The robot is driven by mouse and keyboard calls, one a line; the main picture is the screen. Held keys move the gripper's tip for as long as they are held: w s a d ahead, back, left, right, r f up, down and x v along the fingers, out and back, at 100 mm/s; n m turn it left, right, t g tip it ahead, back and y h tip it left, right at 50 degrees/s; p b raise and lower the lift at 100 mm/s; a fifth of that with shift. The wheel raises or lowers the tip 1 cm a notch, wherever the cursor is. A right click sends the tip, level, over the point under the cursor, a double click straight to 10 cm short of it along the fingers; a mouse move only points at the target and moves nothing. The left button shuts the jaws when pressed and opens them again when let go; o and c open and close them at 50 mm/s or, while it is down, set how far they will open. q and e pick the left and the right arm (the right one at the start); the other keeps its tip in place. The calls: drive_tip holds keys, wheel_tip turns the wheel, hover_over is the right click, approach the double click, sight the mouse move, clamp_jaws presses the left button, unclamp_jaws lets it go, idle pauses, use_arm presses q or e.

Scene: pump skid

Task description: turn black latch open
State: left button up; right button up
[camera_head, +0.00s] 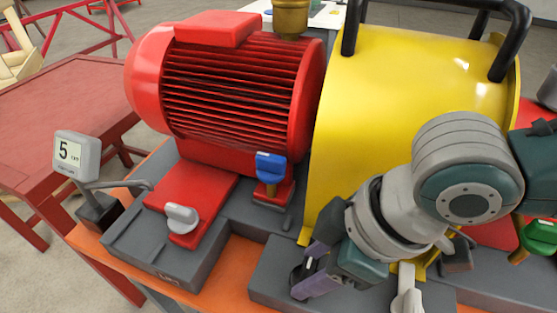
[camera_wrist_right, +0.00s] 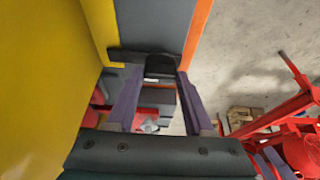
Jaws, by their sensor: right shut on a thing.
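The black latch (camera_head: 297,273) is at the front of the skid, below the yellow guard, and my gripper partly hides it. In the right wrist view the black latch (camera_wrist_right: 160,66) shows between the far ends of the two purple fingers. My right gripper (camera_head: 311,271) reaches down from the right and is shut on the latch; it also shows in the right wrist view (camera_wrist_right: 160,82). How far the latch is turned cannot be told. My left gripper is in neither view.
A yellow guard (camera_head: 390,110) rises right behind my gripper. A red motor (camera_head: 235,85), a blue-handled valve (camera_head: 270,168), a grey knob (camera_head: 182,217) and a gauge reading 5 (camera_head: 77,152) stand left. A grey lever (camera_head: 407,296) is just right of my gripper.

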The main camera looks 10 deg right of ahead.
clamp_jaws()
idle(0.4)
